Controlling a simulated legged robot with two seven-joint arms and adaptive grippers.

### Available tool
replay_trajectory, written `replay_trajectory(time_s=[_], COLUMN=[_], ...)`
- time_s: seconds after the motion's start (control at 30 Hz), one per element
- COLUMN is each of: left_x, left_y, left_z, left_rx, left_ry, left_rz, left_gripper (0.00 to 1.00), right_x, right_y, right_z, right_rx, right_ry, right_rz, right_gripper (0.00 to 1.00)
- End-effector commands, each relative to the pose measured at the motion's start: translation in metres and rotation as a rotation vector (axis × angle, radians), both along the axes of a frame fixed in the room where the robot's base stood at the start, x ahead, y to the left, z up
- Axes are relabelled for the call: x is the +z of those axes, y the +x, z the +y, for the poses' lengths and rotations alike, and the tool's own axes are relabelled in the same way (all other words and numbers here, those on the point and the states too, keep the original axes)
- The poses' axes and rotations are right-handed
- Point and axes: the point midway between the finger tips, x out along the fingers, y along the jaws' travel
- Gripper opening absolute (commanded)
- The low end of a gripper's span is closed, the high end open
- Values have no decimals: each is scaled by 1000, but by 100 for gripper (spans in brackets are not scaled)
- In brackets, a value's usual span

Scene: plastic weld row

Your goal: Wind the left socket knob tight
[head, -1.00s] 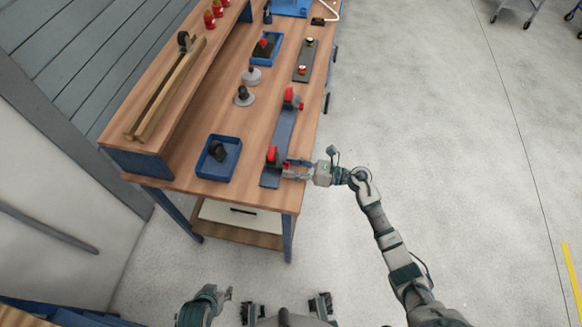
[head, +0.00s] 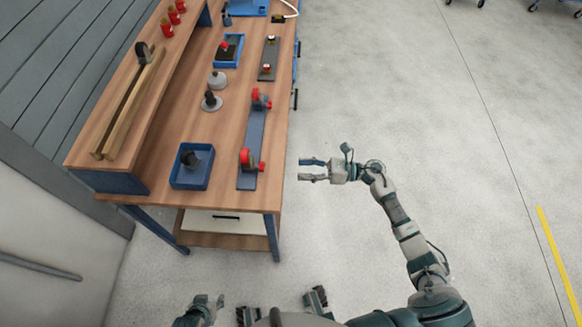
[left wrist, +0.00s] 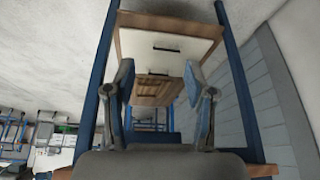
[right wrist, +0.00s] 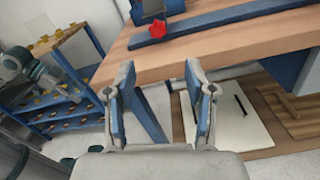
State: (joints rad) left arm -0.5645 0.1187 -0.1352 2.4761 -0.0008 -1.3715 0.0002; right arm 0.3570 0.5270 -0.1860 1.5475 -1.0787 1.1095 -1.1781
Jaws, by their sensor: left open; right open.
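A long blue-grey rail (head: 252,140) lies along the table's right edge in the head view, with two red sockets on it. The nearer socket (head: 246,157) has a small red knob (head: 262,167) on its right side; the farther socket (head: 259,95) has a similar one (head: 268,104). A red star-shaped knob (right wrist: 130,30) shows in the right wrist view, beyond my fingers. My right gripper (head: 302,170) is open and empty, off the table edge and apart from the nearer knob. My left gripper (left wrist: 158,85) is open and empty, low before the table.
A blue tray (head: 174,181) holding a dark part stands left of the rail. Two round-based parts (head: 211,101) (head: 217,80), another blue tray (head: 219,63) and a second plate (head: 269,58) lie farther back. A raised wooden shelf (head: 95,120) runs along the left.

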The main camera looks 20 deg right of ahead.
Motion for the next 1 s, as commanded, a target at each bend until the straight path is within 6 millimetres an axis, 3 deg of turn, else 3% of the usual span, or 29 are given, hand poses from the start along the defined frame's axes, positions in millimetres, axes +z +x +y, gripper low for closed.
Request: replay_trajectory(time_s=[0.47,0.57,0.67,0.77,0.83,0.87,0.93,1.0], left_x=[-4,-18,-45,-80,-106,-116,-139,-159], left_y=[1,2,2,-3,-10,-14,-26,-37], left_z=[0,0,0,1,3,4,6,9], left_rx=[0,0,-1,-2,-3,-4,-5,-5], left_ry=[1,6,12,21,28,31,37,42], left_rz=[6,23,57,99,130,143,174,201], left_gripper=[55,55,55,55,55,55,55,42], right_x=[0,-2,-21,-79,-141,-170,-238,-291], right_y=[1,10,23,20,-5,-23,-81,-148], right_z=[-4,-6,-20,-51,-72,-80,-89,-86], right_rx=[-36,-156,-374,-671,-904,-1009,-1270,-1517], right_ry=[44,192,462,810,1064,1168,1396,1579], right_rz=[41,188,471,867,1161,1283,1546,1748], right_gripper=[55,55,55,55,55,55,55,42])
